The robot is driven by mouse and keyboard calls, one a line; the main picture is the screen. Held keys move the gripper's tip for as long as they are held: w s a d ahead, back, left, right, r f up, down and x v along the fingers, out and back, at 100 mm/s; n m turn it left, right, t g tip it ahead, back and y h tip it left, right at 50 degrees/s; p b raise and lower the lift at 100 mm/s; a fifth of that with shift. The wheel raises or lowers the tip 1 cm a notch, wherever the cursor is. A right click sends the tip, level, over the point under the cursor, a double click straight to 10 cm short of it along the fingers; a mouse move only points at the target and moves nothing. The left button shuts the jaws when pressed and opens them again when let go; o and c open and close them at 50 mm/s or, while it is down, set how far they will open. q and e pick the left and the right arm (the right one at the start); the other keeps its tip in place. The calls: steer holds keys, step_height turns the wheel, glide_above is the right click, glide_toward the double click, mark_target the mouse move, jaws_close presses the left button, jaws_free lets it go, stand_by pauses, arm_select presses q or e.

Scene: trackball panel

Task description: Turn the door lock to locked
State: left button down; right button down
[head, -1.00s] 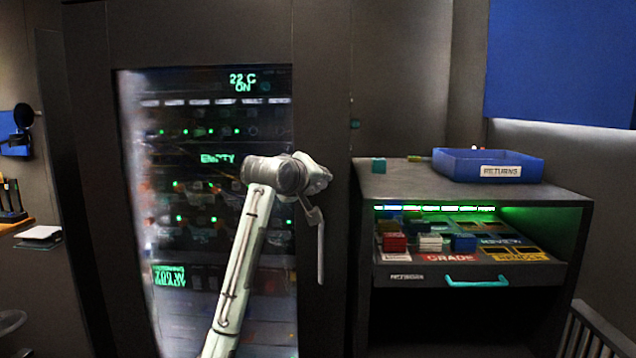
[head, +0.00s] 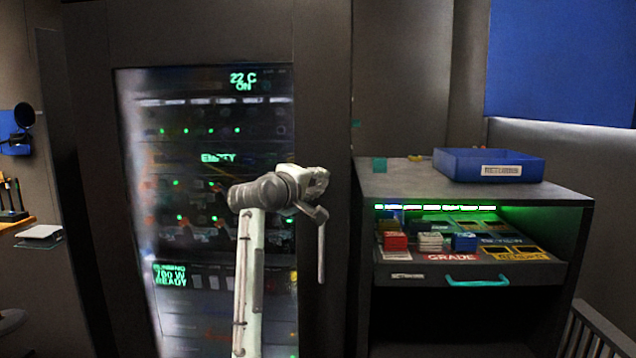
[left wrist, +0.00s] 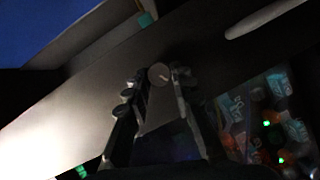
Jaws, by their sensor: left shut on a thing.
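The door lock (left wrist: 159,75) is a small round grey knob with a pale mark, seen in the left wrist view. My left gripper (left wrist: 160,76) has its two fingers on either side of it and is shut on it. In the head view my left gripper (head: 318,182) is at the right edge of the cabinet's glass door (head: 205,110), just above the upright door handle (head: 321,250). There the gripper hides the lock. The handle also shows as a pale bar in the left wrist view (left wrist: 265,18). My right gripper is out of view.
To the right stands a dark cabinet (head: 400,182) with a blue tray (head: 490,165) on top. Its drawer (head: 410,277) holds colored blocks and has a teal handle (head: 477,282). A small teal block (head: 379,165) sits near its left top edge.

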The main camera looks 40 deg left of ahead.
arm_select(q)
steer(key=n, duration=0.1)
steer(key=n+t, duration=0.1)
steer(key=n, duration=0.1)
steer(key=n+t, duration=0.1)
steer(key=n, duration=0.1)
steer(key=shift+f, duration=0.3)
steer(key=n+t+y, duration=0.1)
steer(key=n, duration=0.3)
steer(key=shift+f+n, duration=0.15)
steer(key=shift+n, duration=0.15)
steer(key=shift+w+d+n+t+y, duration=0.1)
steer(key=shift+n+t+y, duration=0.45)
steer(key=shift+n, duration=0.75)
steer(key=shift+n+y, duration=0.25)
steer(key=shift+n, duration=0.15)
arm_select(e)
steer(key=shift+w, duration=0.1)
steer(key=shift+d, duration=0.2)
